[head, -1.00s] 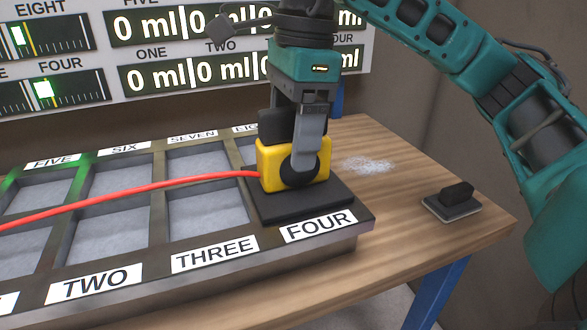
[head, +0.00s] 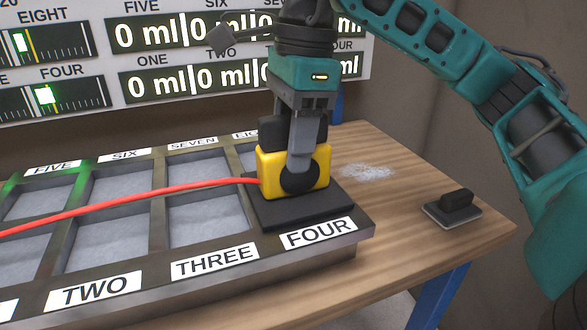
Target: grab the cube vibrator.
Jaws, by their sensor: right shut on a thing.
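The cube vibrator is a yellow block (head: 268,183) with a black round part on its front and a dark flat base plate. It sits upright over the compartment labelled FOUR at the tray's right end. A red cable (head: 130,201) runs from its left side out of the picture to the left. My right gripper (head: 300,178) comes down from above and is shut on the yellow block. One grey finger lies across its front; the other finger is hidden behind it. My left gripper is not in view.
The metal tray (head: 153,220) has several labelled compartments of pale powder. White powder (head: 367,171) is spilled on the wooden table (head: 400,240). A small black-handled block (head: 453,209) lies at the table's right edge. A display panel (head: 190,50) stands behind.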

